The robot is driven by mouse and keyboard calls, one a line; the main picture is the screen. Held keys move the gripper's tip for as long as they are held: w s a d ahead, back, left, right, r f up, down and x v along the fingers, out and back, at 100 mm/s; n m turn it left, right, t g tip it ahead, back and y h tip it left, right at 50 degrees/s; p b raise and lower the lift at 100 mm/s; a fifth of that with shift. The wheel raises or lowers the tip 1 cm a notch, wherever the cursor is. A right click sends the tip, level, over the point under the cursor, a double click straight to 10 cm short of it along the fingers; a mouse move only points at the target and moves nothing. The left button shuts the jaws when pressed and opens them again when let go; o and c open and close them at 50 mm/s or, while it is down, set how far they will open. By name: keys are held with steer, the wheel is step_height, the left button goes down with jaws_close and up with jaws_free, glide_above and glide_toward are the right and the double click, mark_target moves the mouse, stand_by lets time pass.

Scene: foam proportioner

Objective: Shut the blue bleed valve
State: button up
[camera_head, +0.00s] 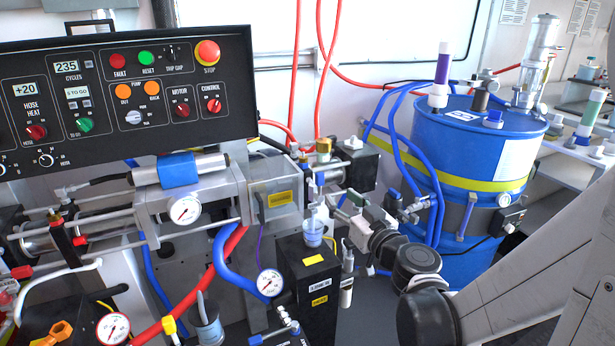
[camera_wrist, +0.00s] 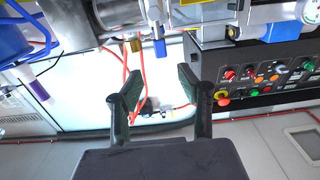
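A small blue handle (camera_wrist: 159,47), which I take to be the bleed valve, shows in the wrist view beside a brass fitting (camera_wrist: 135,46). It sits beyond my open fingertips, roughly in line with the gap between them. My gripper (camera_wrist: 158,76) is open and empty, its two dark fingers spread apart, and it does not touch the handle. In the head view my arm reaches in from the right toward the pump block, below the brass fitting (camera_head: 323,147). The fingertips and the blue handle are small and hard to make out there.
The control panel (camera_head: 125,92) stands at the left. A blue drum (camera_head: 470,150) with blue hoses stands at the right. Red hoses (camera_head: 297,75) rise behind the fittings. A black box (camera_head: 308,285) and a pressure gauge (camera_head: 270,282) sit below the pump block (camera_head: 275,198).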

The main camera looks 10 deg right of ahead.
mark_target(321, 179)
steer(key=w, duration=0.3)
steer(key=w+a+b, duration=0.1)
steer(key=w, duration=0.3)
steer(key=w+a, duration=0.1)
steer(key=w, duration=0.3)
steer(key=shift+a, duration=0.2)
steer(key=shift+c, duration=0.4)
jaws_close()
